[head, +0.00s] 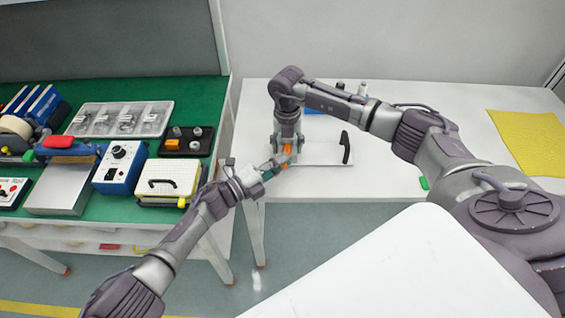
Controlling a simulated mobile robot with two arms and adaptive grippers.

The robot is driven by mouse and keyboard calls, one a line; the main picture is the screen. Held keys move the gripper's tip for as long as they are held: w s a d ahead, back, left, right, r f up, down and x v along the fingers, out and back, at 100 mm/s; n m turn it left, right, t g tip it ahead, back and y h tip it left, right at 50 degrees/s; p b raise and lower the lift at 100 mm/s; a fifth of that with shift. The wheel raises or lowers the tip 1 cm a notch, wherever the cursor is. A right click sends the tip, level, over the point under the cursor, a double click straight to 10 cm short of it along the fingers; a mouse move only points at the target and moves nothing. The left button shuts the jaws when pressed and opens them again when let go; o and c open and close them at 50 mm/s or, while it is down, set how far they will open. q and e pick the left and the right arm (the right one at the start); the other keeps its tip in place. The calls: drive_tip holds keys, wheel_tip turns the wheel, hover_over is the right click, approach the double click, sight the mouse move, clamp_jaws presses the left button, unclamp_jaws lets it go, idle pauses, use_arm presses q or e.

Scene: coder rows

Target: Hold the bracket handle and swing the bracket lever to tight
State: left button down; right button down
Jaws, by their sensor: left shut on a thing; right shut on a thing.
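The bracket stands at the left end of a white plate (320,155) on the white table; both grippers cover most of it. An orange part (287,149) shows between the fingers of my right gripper (287,147), which points down from above and is shut on it. My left gripper (275,165) reaches in from the lower left at the table's front edge, just below the right one. It is shut on a small part of the bracket that its fingers hide. I cannot tell which part is the handle and which the lever. A black handle (346,147) rises at the plate's right end, apart from both grippers.
A green-topped bench (205,95) on the left carries a parts tray (120,118), a blue box with a dial (120,165) and a white-topped box with a black handle (170,178). A yellow mat (530,140) lies at the right.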

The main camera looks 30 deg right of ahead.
use_arm(q)
drive_tip(key=shift+a+f+g, duration=0.1)
drive_tip(key=shift+g, duration=0.2)
drive_tip(key=c, duration=1.2)
unclamp_jaws()
drive_tip(key=a, duration=1.2)
drive_tip(key=shift+s, duration=0.25)
drive_tip(key=shift+o, duration=0.4)
